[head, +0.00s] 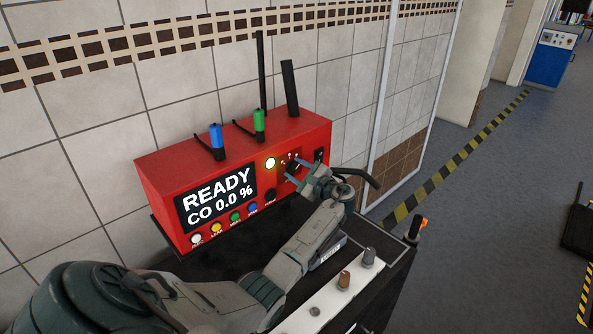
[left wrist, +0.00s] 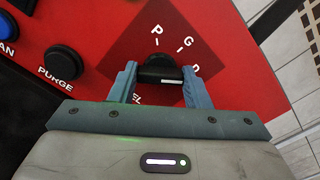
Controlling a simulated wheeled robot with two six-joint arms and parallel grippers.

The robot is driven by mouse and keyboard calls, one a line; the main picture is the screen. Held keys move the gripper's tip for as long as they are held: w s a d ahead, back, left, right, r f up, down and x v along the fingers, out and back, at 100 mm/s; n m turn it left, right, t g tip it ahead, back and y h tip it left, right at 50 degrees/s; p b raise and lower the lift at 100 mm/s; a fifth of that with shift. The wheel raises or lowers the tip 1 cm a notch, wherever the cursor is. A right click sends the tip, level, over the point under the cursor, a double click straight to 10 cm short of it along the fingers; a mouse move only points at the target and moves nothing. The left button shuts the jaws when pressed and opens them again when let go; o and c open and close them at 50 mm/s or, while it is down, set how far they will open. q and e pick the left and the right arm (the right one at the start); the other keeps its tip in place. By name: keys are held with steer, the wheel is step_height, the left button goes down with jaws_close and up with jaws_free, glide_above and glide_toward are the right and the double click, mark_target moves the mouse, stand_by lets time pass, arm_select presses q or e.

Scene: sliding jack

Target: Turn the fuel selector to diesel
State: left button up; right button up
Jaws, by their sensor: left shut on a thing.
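The red gas analyser (head: 160,185) stands against the tiled wall, its screen reading "READY CO 0.0 %". The fuel selector, a black knob (left wrist: 160,75) with a small white mark, sits on a dark red diamond plate (left wrist: 140,40) on its front. White letters stand around it, among them P, I, G and D, with "EL" at the lower left; the fingers hide part of the lettering. My left gripper (head: 302,174) is at the selector. In the left wrist view my left gripper (left wrist: 162,84) is shut on the knob, one finger on each side. My right gripper is not in view.
Several coloured buttons line the panel, including a black PURGE button (left wrist: 64,64) close left of my fingers. Blue (head: 216,136) and green (head: 259,120) cylinders stand on top. A black curved bar (head: 360,177) projects at the right.

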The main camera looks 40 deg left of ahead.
arm_select(q)
steer(key=shift+f, duration=0.2)
steer(key=o, duration=0.8)
steer(key=shift+c, duration=0.2)
steer(key=shift+o, duration=1.2)
steer(key=shift+d+r, duration=0.1)
steer(key=d+b, duration=0.5)
steer(key=d, duration=0.5)
steer(key=shift+s+d, duration=0.4)
steer(key=shift+s, duration=0.05)
